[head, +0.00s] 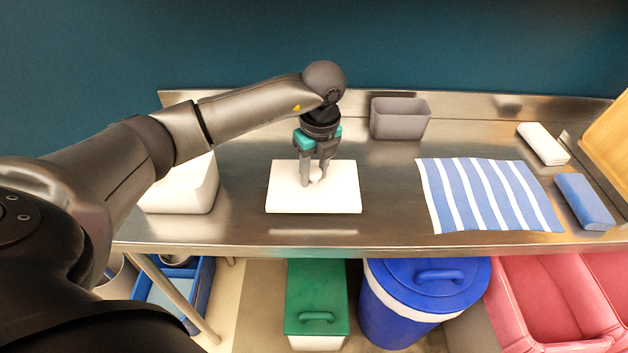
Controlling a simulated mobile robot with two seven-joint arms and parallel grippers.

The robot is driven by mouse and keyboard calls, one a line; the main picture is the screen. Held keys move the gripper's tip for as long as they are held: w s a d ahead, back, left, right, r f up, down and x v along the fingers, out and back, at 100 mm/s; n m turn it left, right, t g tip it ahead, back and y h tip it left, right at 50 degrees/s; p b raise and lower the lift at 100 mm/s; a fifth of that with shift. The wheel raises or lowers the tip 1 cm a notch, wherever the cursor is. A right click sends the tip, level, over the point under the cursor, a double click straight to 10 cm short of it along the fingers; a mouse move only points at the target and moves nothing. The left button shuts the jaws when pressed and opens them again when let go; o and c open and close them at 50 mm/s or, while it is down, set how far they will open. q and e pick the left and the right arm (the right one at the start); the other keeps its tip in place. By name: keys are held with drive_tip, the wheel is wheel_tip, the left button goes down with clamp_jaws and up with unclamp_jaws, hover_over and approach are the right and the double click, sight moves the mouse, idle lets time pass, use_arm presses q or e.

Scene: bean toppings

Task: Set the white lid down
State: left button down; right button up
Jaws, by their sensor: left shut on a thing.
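The white lid (338,198) is a flat white rectangle with a small round knob in its middle. It appears level over the steel counter, left of centre; I cannot tell whether it touches the counter. My left gripper (313,180) points down from above and is shut on the lid's knob. The fingers partly hide the knob. A white container (187,190) without a visible lid stands to the left, partly hidden behind my left arm. My right gripper is not in view.
On the steel counter (390,185) are a grey bin (400,118), a blue-and-white striped cloth (488,195), a white block (543,143) and a blue block (585,201). Below are a green-lidded box (316,290), a blue lidded bucket (427,290) and pink crates (550,300).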

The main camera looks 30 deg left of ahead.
sight(314, 182)
use_arm(q)
drive_tip(key=shift+f, duration=1.4)
drive_tip(key=shift+f, duration=0.1)
drive_tip(key=shift+c, duration=2.4)
unclamp_jaws()
drive_tip(key=shift+r, duration=0.25)
drive_tip(key=r, duration=0.4)
drive_tip(key=d+r, duration=0.1)
drive_tip(key=r, duration=0.2)
drive_tip(key=r+p, duration=0.1)
drive_tip(key=r, duration=0.3)
drive_tip(key=shift+s+d+r, duration=0.15)
drive_tip(key=shift+s+r, duration=0.15)
drive_tip(key=shift+r, duration=0.05)
